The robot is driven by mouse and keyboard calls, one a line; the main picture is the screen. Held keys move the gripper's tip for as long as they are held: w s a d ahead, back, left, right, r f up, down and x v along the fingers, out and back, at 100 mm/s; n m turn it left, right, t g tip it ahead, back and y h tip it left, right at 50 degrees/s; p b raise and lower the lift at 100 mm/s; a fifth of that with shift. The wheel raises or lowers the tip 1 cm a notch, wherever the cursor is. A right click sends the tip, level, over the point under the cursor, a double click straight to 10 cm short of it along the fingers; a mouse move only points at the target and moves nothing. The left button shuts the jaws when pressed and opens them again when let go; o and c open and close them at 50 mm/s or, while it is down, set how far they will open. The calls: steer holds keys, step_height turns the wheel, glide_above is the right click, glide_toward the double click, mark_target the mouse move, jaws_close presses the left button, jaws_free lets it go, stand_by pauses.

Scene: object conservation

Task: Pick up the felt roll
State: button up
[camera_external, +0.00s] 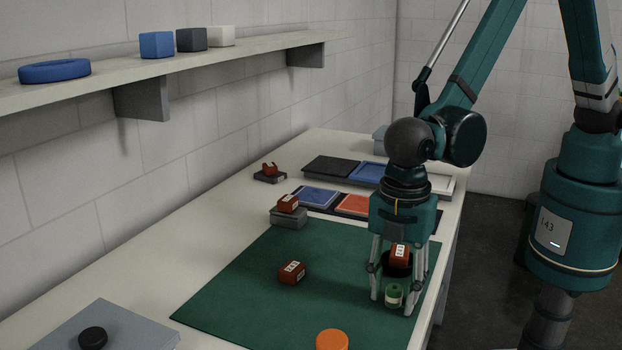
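A small green roll with pale ends (394,296), which looks like the felt roll, is on the right part of the green mat (230,290). My gripper (392,302) points straight down over it, with one finger to its left and one to its right. The fingers are spread apart, and a gap shows between the left finger and the roll. I cannot tell whether the right finger touches it. Part of the roll's far side is hidden.
A red-brown block in a black round holder (397,268) is just behind the roll, between the fingers. Another red-brown block (291,272) and an orange disc (332,340) are on the mat. Coloured trays (319,196) lie behind. The mat's left part is clear.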

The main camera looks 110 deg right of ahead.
mark_target(395, 287)
steer(key=c, duration=0.7)
steer(key=shift+r, duration=0.15)
steer(key=shift+r, duration=4.85)
